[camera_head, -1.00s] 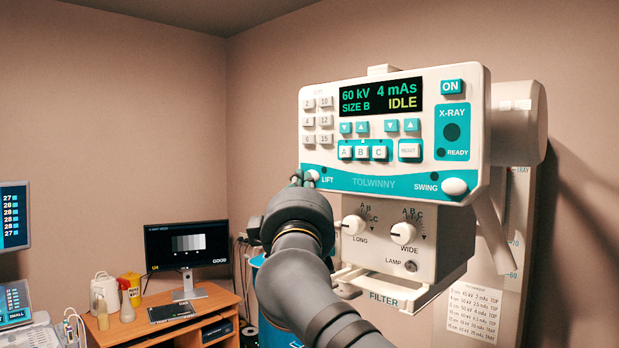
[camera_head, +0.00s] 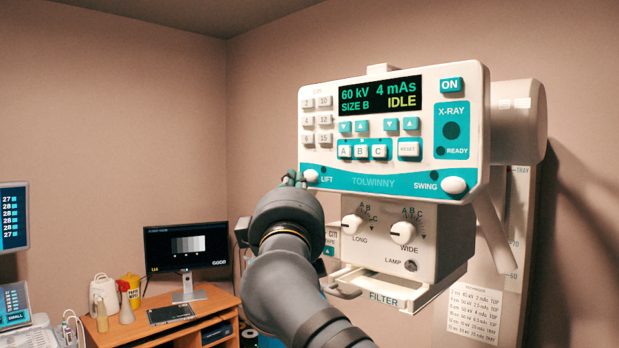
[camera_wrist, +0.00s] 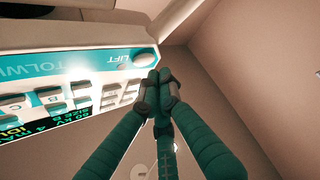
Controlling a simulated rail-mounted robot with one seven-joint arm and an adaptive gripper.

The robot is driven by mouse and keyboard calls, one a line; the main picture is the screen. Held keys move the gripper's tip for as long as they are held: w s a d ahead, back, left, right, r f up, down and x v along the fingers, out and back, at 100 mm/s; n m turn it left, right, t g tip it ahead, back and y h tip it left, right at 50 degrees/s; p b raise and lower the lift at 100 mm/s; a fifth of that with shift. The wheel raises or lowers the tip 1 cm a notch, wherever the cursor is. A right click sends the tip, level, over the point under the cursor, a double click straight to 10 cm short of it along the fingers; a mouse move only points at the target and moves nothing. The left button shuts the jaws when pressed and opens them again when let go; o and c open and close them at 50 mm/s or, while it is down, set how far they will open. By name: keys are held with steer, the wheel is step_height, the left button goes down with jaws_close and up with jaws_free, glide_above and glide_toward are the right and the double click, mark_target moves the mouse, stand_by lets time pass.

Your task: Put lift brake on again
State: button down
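The white lift brake knob (camera_head: 311,176) sits beside the word LIFT at the lower left of the white and teal control panel (camera_head: 400,184). In the wrist view the knob (camera_wrist: 145,57) shows just past my fingertips. My gripper (camera_head: 293,179) is at the panel's left edge, just left of the knob. The display (camera_head: 380,97) reads 60 kV, 4 mAs, SIZE B, IDLE.
The swing knob (camera_head: 454,186) is at the panel's lower right. The box with the LONG and WIDE dials (camera_head: 402,232) hangs below, with the filter tray (camera_head: 383,290) under it. A desk (camera_head: 160,335) with a monitor (camera_head: 187,246) stands at left.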

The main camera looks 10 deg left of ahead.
steer(key=shift+s+a+b, duration=0.15)
steer(key=shift+s+a, duration=0.25)
steer(key=shift+s, duration=0.3)
steer(key=shift+s+a+b, duration=0.15)
steer(key=shift+s+a, duration=0.25)
steer(key=shift+s, duration=0.3)
steer(key=shift+s+a+b, duration=0.15)
steer(key=shift+s+a, duration=0.25)
steer(key=shift+s, duration=0.3)
steer(key=s+a, duration=0.1)
steer(key=s+a+p, duration=0.1)
steer(key=s, duration=0.1)
steer(key=shift+s, duration=0.1)
